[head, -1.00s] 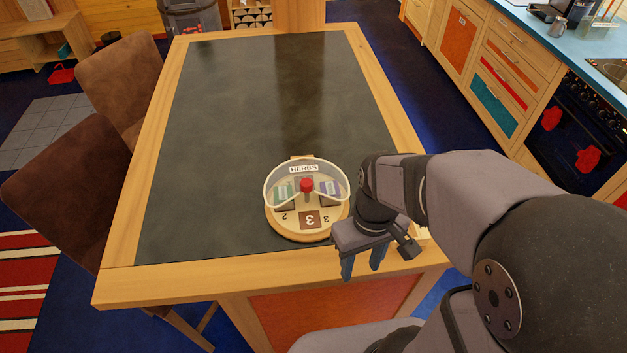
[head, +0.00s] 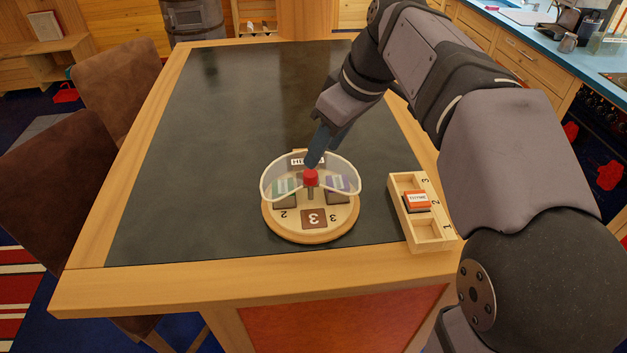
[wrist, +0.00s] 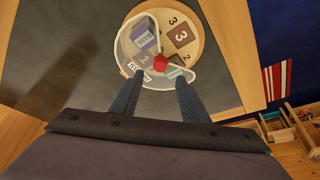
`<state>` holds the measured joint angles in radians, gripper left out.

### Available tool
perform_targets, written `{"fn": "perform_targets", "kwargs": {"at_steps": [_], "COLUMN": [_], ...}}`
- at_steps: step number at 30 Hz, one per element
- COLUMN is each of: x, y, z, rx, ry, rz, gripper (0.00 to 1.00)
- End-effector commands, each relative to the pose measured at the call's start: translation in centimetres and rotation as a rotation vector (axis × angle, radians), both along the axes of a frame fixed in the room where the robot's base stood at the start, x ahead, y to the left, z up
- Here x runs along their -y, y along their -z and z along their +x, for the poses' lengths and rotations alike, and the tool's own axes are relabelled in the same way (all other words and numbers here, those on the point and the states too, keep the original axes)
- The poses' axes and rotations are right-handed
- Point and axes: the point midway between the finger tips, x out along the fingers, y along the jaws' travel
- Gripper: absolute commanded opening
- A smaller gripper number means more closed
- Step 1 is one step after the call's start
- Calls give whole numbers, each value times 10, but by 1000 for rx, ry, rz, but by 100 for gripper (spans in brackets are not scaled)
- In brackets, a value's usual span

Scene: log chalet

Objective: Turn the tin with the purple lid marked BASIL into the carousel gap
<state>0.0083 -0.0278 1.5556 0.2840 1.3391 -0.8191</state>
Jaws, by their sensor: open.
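The round wooden carousel (head: 270,222) stands on the dark tabletop, a red knob (head: 310,177) at its middle. A clear curved guard (head: 352,182) wraps its back and sides; its gap faces the front, where a brown square marked 3 (head: 314,219) shows. A purple-lidded tin (head: 337,183) sits behind the guard at right, a green one (head: 286,186) at left. The purple tin also shows in the wrist view (wrist: 144,38); its lettering is too small to read. My gripper (head: 318,150) is open and empty, tilted above the knob, its fingers either side of it in the wrist view (wrist: 160,76).
A wooden rack (head: 430,245) numbered 1 to 3 lies on the table's right edge, holding an orange-lidded tin (head: 416,199) in its middle slot. My arm crosses above the table's right side. The tabletop left of the carousel is clear. Brown chairs (head: 115,95) stand at left.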

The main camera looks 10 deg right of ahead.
Motion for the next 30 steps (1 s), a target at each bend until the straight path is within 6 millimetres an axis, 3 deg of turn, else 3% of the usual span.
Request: {"fn": "perform_targets", "kwargs": {"at_steps": [8,22,30], "x": [-1,-16,-20], "y": [6,56,69], "z": [1,15,19], "rx": [-2,-4,-3], "ry": [1,0,1], "rz": [0,0,0], "gripper": [41,41,41]}}
